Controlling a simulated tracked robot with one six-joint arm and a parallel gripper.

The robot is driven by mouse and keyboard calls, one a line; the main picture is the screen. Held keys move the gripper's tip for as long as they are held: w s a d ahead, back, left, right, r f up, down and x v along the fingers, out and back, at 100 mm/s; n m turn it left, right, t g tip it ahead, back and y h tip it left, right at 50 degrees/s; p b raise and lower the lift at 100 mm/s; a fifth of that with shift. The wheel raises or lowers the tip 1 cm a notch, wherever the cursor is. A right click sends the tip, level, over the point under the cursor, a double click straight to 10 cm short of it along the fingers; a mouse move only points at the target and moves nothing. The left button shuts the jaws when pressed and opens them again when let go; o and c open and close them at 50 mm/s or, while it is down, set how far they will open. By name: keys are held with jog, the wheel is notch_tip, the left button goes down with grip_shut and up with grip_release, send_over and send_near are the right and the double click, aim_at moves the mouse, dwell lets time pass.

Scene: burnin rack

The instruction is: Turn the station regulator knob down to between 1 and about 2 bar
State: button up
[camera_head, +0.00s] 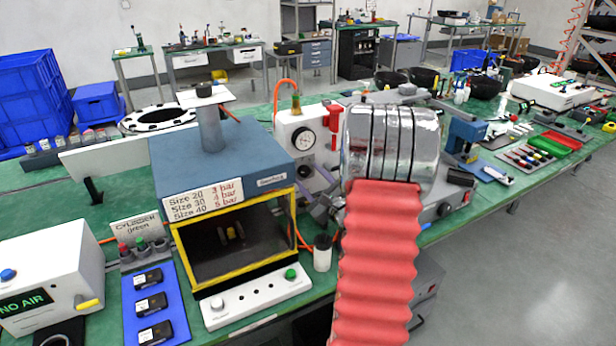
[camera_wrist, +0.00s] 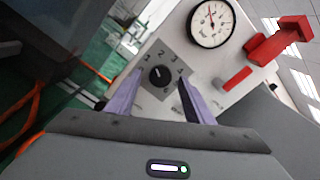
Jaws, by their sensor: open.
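The regulator knob (camera_wrist: 160,77) is small, round and black, on a grey dial plate (camera_wrist: 157,60) with printed numbers, in the wrist view. A faint light mark on it is too small to read surely. A round white gauge (camera_wrist: 211,23) with a red needle sits above right; its value is unreadable. My gripper (camera_wrist: 160,83) is open, its two purple fingers on either side of the knob in the picture, with gaps; I cannot tell whether they reach its depth. In the head view, the white regulator panel (camera_head: 287,127) with its gauge (camera_head: 303,139) stands behind the chamber, partly hidden by my arm.
A red lever-like part (camera_wrist: 280,42) sticks out right of the gauge. The blue-topped chamber (camera_head: 225,165) with a yellow frame stands left of the panel. Orange hoses (camera_wrist: 38,100) run nearby. A white bottle (camera_head: 322,253) stands in front on the green bench.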

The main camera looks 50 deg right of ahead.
jog(key=shift+x, duration=0.8)
jog(key=shift+c, duration=0.2)
jog(key=c, duration=1)
jog(key=shift+m, duration=1.5)
jog(key=shift+a, duration=0.1)
jog(key=o, duration=1)
jog(key=shift+o, duration=0.2)
jog(key=shift+s, duration=0.1)
